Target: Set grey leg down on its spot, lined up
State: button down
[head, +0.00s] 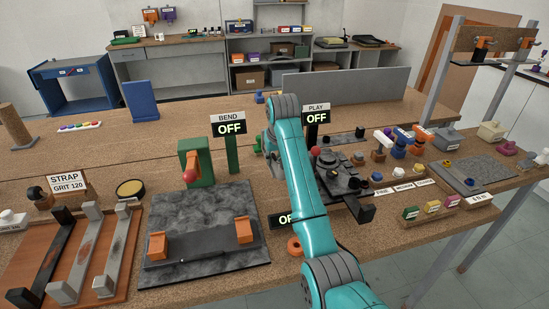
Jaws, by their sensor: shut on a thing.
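Three legs lie side by side on the reddish-brown board (22,276) at the far left: a black one (48,258), a grey one with rusty marks (82,255) and a lighter grey one (117,250). Which of them, if any, is the task's grey leg I cannot tell. My teal arm reaches over the middle of the table. Only a small grey part of my gripper (274,164) shows, left of the arm near the BEND sign. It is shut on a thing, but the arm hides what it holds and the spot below.
A dark slab (170,213) with a dark bar (200,241) between orange blocks lies left of my arm. A green post (194,165) stands behind it. A dark fixture (340,178) and several small coloured parts crowd the right. A grey panel (345,90) stands behind.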

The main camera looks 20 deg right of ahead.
jog(key=shift+f, duration=4.3)
jog(key=shift+f, duration=0.55)
jog(key=c, duration=0.9)
grip_release()
jog(key=shift+o, duration=0.2)
jog(key=shift+s+f, duration=0.1)
jog(key=shift+f, duration=0.05)
jog(key=v, duration=1.2)
